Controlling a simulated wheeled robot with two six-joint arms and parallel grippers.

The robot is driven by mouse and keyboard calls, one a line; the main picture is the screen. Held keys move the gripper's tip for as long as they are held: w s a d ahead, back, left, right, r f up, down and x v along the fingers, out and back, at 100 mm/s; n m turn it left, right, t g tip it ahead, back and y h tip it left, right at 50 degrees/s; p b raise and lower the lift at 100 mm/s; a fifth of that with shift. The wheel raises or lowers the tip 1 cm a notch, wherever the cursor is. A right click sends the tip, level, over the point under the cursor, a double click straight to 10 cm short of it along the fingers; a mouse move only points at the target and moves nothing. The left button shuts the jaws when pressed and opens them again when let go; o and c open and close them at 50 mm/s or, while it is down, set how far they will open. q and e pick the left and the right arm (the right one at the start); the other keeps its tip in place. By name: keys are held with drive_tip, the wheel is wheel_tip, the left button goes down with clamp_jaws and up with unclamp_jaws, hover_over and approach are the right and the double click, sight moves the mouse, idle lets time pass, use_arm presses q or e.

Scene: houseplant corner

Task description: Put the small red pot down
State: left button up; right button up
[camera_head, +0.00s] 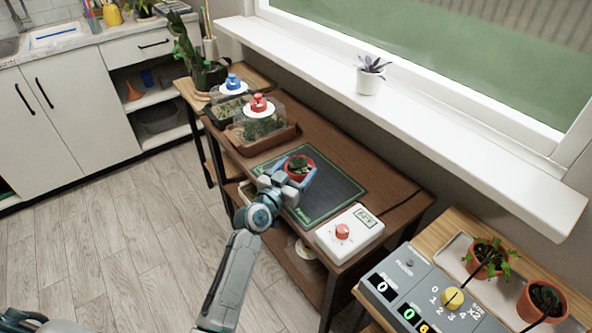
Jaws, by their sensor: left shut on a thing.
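The small red pot (309,164), with dark soil and a bit of green in it, is over the far part of the dark green-edged mat (338,188) on the brown table. My left gripper (299,180) is shut on the pot from its near side. The gripper hides the pot's lower part, so I cannot tell whether it touches the mat. My right gripper is not in view.
A white box with a red knob (350,231) stands right of the mat. Clear-lidded trays with a red knob (259,104) and a blue knob (233,82) stand to the left. Potted plants (488,261) and a grey panel (436,296) are at right. The mat's near right part is clear.

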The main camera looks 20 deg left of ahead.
use_arm(q)
drive_tip(key=o, duration=1.1)
